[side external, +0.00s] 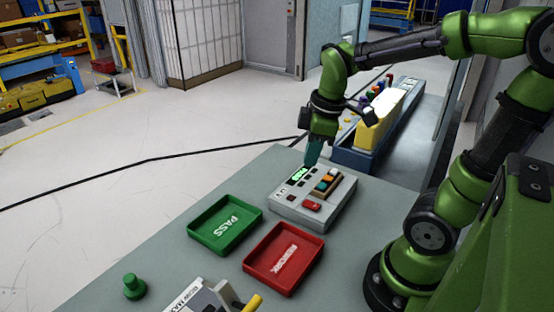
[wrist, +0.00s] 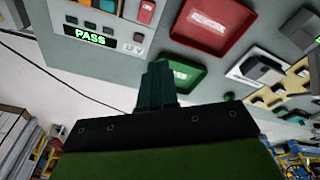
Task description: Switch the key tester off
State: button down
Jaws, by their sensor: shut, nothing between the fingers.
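The key tester (side external: 292,206) is a light grey box on the grey-green table, with a display lit green. In the wrist view the tester is at the upper left, and its display (wrist: 91,36) reads PASS. A red switch (side external: 311,205) sits on its near right part; it also shows in the wrist view (wrist: 146,12). Coloured keys (side external: 326,182) stand on its right side. My gripper (side external: 311,162) is shut and empty, pointing down over the tester's back edge near the display. Whether the fingertips touch the tester is unclear. The fingers also show in the wrist view (wrist: 160,72).
A green PASS tray (side external: 207,241) and a red REWORK tray (side external: 256,280) lie in front of the tester. A green knob (side external: 134,287) stands at the near left. A blue bin of coloured items (side external: 340,152) is behind. The table left of the tester is clear.

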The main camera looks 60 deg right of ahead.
aim_at(316, 206)
jog(key=shift+s+d+n+g, duration=0.1)
jog(key=shift+d+n+g, duration=0.35)
jog(key=shift+n, duration=1.5)
jog(key=shift+s+d+n+g, duration=0.25)
jog(key=shift+d+n, duration=0.35)
jog(key=shift+n, duration=1.4)
jog(key=shift+d+n+g, duration=0.4)
jog(key=shift+d+n, duration=0.1)
jog(key=shift+n, duration=1.45)
jog(key=shift+f, duration=0.15)
notch_tip(316, 206, down, 14)
jog(key=shift+r, duration=0.1)
jog(key=shift+f, duration=0.2)
